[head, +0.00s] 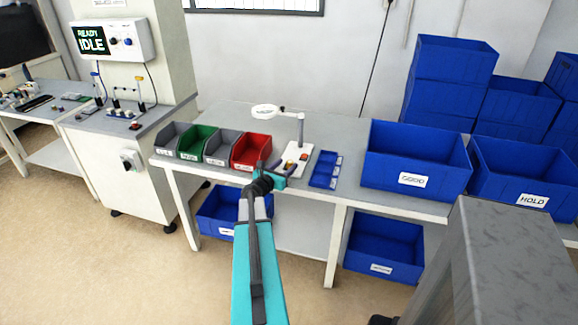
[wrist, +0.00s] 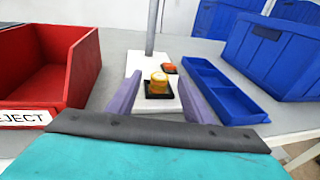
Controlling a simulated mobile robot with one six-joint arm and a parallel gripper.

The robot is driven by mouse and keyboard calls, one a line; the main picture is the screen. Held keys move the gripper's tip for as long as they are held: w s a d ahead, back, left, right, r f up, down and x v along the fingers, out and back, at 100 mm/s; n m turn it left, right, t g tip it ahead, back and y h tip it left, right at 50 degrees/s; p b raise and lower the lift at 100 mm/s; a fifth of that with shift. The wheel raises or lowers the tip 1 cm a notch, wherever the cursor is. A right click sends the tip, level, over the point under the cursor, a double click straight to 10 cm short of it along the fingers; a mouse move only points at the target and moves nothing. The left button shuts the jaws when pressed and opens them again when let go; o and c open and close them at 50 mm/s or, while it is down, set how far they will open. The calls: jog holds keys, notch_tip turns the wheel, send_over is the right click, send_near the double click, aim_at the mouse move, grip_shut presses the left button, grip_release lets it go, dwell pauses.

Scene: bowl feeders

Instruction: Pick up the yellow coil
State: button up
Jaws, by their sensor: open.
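The yellow coil (wrist: 159,79) sits upright on a small black square base on a white board (wrist: 138,62) in the wrist view. In the head view it is too small and too covered by my gripper to make out clearly. My gripper (head: 291,167) is over the table by the white board. In the wrist view my gripper (wrist: 158,98) has its two purple fingers spread wide and empty. The coil shows between them, a little beyond the fingertips.
A red REJECT bin (wrist: 48,67) stands close on the left. A blue divided tray (wrist: 222,92) lies close on the right, with a large blue bin (head: 416,160) beyond. A lamp stand (head: 301,130) rises behind the coil. A small red-topped piece (wrist: 169,68) sits behind it.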

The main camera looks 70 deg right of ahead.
jog(key=shift+s+d+f, duration=0.1)
jog(key=shift+d, duration=0.55)
grip_shut()
dwell(0.4)
notch_tip(320, 180, up, 10)
dwell(0.6)
dwell(0.5)
